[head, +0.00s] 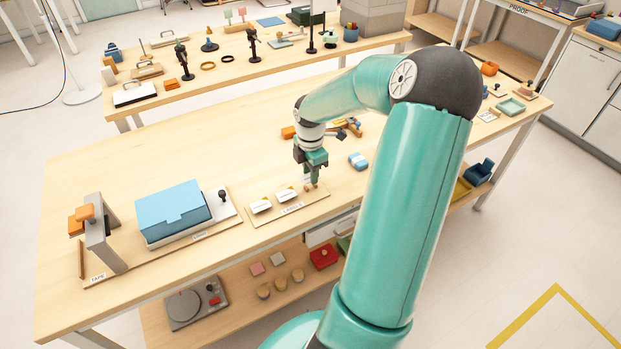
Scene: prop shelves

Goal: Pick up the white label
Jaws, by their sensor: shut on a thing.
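My gripper (311,184) points down over the right end of a wooden board marked LABELS (291,211). It is shut on a small pale thing at its fingertips, which looks like the white label but is mostly hidden by the fingers. I cannot tell whether that piece still touches the board. Two other white labels lie on the board left of my gripper, one in the middle (287,195) and one at the left (261,205).
A blue box (173,212) on a board and a grey stand with an orange part (98,240) stand to the left. A light blue object (358,160) lies right of my gripper. An orange block (289,132) lies behind it. The tabletop at back left is clear.

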